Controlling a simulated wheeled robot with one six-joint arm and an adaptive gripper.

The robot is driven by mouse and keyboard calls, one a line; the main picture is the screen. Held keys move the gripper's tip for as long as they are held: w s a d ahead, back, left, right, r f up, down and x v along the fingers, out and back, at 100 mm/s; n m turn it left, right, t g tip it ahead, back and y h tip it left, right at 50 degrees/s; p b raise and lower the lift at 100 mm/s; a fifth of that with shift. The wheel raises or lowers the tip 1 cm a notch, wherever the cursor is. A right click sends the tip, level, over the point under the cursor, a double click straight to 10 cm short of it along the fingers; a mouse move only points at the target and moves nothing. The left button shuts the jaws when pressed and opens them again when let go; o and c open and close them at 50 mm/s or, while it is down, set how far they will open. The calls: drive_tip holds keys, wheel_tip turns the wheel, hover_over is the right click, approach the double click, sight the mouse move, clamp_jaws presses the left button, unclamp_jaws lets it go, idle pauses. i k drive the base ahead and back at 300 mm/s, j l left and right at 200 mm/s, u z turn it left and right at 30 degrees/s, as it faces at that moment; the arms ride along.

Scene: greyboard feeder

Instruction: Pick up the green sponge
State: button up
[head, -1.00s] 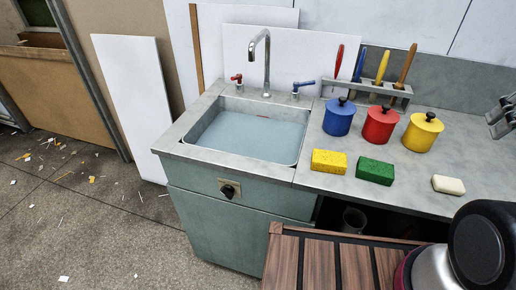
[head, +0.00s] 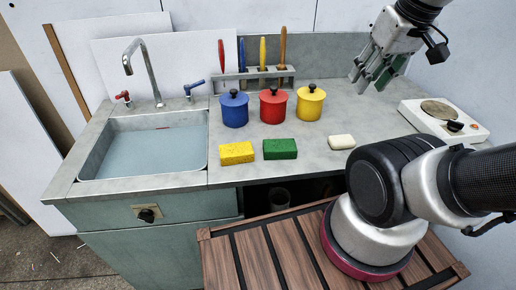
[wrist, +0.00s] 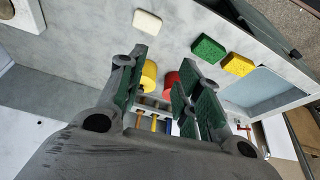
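The green sponge (head: 280,149) lies flat on the grey counter near its front edge, between a yellow sponge (head: 237,153) and a white bar (head: 341,142). In the wrist view the green sponge (wrist: 208,50) shows at the upper right, beside the yellow sponge (wrist: 238,65). My gripper (head: 368,78) is raised above the counter at the back right, well apart from the green sponge. In the wrist view its fingers (wrist: 155,95) are spread, with green inner pads and nothing held between them.
Blue (head: 235,109), red (head: 273,105) and yellow (head: 310,103) lidded pots stand behind the sponges. A water-filled sink (head: 145,152) is at the left, and a hotplate (head: 420,118) at the right. A tool rack (head: 252,80) stands at the back. Counter right of the pots is clear.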

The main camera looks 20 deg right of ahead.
sight(273, 149)
drive_tip(key=j+z, duration=0.1)
drive_tip(key=j, duration=0.35)
drive_tip(key=k+j+z, duration=0.1)
drive_tip(key=j, duration=0.35)
drive_tip(key=k+j+z, duration=0.1)
drive_tip(key=j, duration=0.4)
